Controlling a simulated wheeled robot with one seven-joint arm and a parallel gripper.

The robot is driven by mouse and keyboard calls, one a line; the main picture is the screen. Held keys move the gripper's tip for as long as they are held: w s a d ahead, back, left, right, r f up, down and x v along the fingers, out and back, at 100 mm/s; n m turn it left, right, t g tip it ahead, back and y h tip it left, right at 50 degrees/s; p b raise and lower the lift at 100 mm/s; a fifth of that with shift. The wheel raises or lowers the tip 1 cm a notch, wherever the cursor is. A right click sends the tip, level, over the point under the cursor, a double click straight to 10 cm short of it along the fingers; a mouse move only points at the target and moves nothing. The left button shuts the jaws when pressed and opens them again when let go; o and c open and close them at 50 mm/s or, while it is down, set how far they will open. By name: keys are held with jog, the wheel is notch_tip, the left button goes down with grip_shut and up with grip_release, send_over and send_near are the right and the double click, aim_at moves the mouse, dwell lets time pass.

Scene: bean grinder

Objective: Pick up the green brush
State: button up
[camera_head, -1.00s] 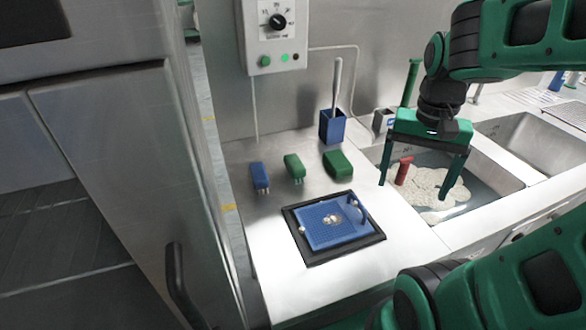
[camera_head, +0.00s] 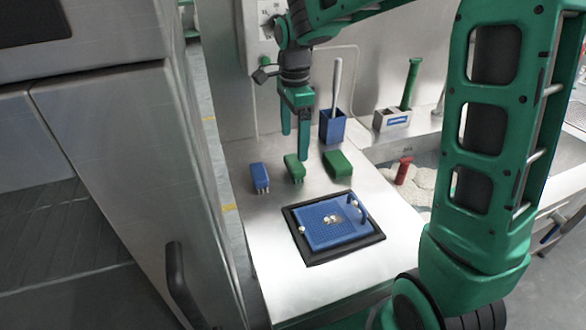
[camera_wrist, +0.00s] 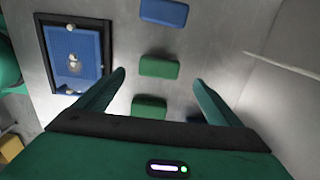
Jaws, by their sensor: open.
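The green brush (camera_head: 294,166) has a rounded green back with bristles below. It stands on the steel counter between a blue brush (camera_head: 260,176) and a larger green block (camera_head: 338,164). My gripper (camera_head: 295,146) is open, empty and pointing down, above and close to the green brush in the head view. In the wrist view the green brush (camera_wrist: 159,67) appears between the two fingertips (camera_wrist: 159,76). The blue brush (camera_wrist: 163,12) is beyond it and the green block (camera_wrist: 149,105) is nearer the palm. The exact height above the brush is unclear.
A blue holder (camera_head: 332,128) with a tall light-handled tool stands behind the green block. A black-framed tray with a blue mat (camera_head: 334,224) lies in front. A caddy (camera_head: 392,120) with a green handle is at the back, beside the sink holding a red-handled item (camera_head: 403,170).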

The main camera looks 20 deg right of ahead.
aim_at(294, 161)
jog(key=shift+d+f, duration=0.1)
jog(key=shift+f, duration=4.25)
jog(key=c, duration=1.3)
jog(key=shift+o, duration=0.2)
jog(key=shift+r, duration=0.15)
notch_tip(294, 161, up, 4)
jog(key=s+a+r, duration=0.6)
jog(key=a, duration=0.4)
jog(key=shift+r, duration=0.4)
